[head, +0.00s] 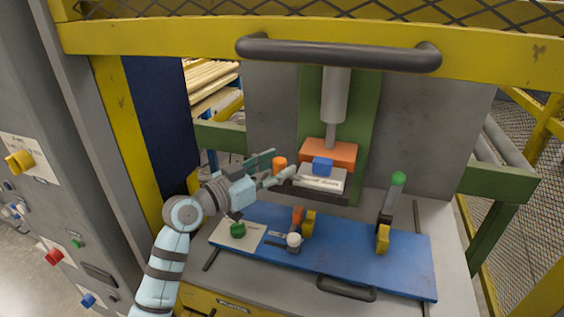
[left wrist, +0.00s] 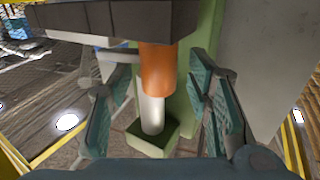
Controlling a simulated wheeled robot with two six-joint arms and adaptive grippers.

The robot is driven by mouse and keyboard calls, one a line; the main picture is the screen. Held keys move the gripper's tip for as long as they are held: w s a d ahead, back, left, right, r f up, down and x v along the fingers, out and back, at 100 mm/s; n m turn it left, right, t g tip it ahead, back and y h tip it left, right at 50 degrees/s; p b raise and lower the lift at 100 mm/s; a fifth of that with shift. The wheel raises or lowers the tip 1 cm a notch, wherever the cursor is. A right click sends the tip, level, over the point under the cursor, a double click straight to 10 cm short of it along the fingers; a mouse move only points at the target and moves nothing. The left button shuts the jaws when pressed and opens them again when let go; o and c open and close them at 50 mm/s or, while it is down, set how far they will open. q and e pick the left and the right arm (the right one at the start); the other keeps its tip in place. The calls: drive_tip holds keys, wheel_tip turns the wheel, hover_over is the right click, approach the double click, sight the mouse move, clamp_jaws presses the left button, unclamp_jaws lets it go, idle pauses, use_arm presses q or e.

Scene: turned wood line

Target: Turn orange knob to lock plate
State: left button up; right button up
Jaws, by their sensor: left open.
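The orange knob (head: 279,163) is a small upright cylinder left of the press head. In the left wrist view the orange knob (left wrist: 158,68) sits on a pale metal shaft (left wrist: 152,113) above a green square socket. My left gripper (head: 277,166) is open, with its fingers on either side of the knob. In the wrist view gaps show between the knob and both fingers of the left gripper (left wrist: 158,88). A grey plate (head: 318,184) with markings lies under the orange press block (head: 330,151), a blue block (head: 322,166) on it. My right gripper is not in view.
A blue board (head: 350,262) with a black handle (head: 346,289) lies in front, carrying a green-ball lever (head: 398,179), a white-ball clamp (head: 293,240) and a green knob (head: 237,230). A dark bar (head: 338,52) crosses above. A control panel stands left.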

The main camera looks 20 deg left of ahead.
use_arm(q)
drive_tip(key=shift+w+d, duration=0.45)
drive_tip(key=shift+w, duration=0.15)
drive_tip(key=shift+s+r, duration=0.1)
clamp_jaws()
drive_tip(key=n+y+p, duration=0.1)
drive_tip(key=p, duration=0.1)
drive_tip(key=n+t+y+p, duration=0.1)
drive_tip(key=p, duration=0.1)
drive_tip(key=t+y+p, duration=0.1)
drive_tip(key=y+p, duration=0.1)
drive_tip(key=shift+r+n, duration=0.25)
drive_tip(key=shift+n, duration=0.15)
drive_tip(key=shift+f, duration=0.3)
